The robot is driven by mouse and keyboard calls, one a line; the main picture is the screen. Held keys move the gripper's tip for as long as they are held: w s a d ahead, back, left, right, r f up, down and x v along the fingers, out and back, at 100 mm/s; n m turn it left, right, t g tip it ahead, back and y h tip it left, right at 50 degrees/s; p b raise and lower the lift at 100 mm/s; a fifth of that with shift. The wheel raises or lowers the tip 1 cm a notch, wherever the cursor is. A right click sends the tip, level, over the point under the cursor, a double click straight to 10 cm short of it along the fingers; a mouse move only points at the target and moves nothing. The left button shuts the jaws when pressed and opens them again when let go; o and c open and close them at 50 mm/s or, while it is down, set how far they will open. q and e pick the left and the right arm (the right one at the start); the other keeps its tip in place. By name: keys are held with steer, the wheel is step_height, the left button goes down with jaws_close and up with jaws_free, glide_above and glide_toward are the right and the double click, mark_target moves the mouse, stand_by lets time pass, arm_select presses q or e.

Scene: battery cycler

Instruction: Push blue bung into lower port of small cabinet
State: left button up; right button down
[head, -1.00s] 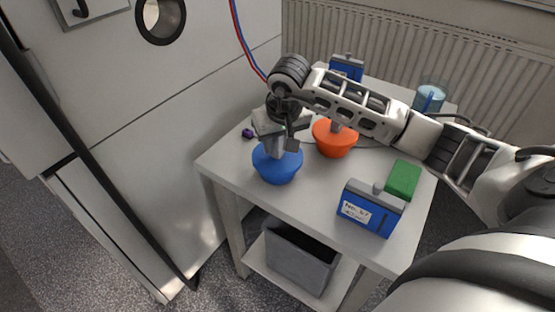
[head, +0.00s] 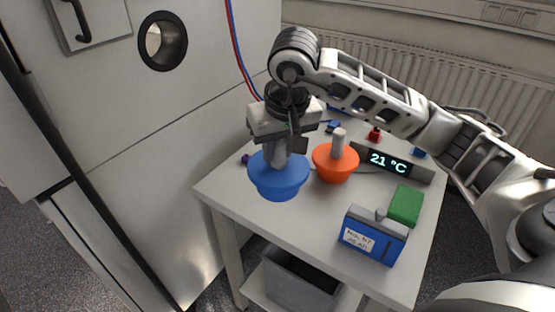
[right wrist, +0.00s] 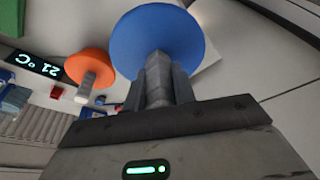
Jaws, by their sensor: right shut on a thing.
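The blue bung (head: 280,178) is held by its grey stem in my right gripper (head: 276,150), which is shut on it. It hangs wide side down over the small white table, seemingly just above the top. In the right wrist view the blue bung (right wrist: 158,40) sits beyond the two fingers (right wrist: 160,85), with its stem between them. The cabinet's pale front (head: 130,120) stands at the left. It has one round dark-rimmed port (head: 162,41) high up; no lower port shows in this view. My left gripper is not in view.
An orange bung (head: 335,166) stands close right of the blue one. A blue labelled box (head: 373,236), a green block (head: 405,206) and a 21 °C display (head: 392,162) are on the table (head: 300,235). Red and blue hoses (head: 240,50) hang by the cabinet. A grey bin (head: 290,285) sits below.

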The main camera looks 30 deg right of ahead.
steer(key=s+a+r+p, duration=0.3)
steer(key=s+a+r, duration=0.1)
steer(key=s+r, duration=0.3)
steer(key=shift+v, duration=0.8)
steer(key=shift+a, duration=0.15)
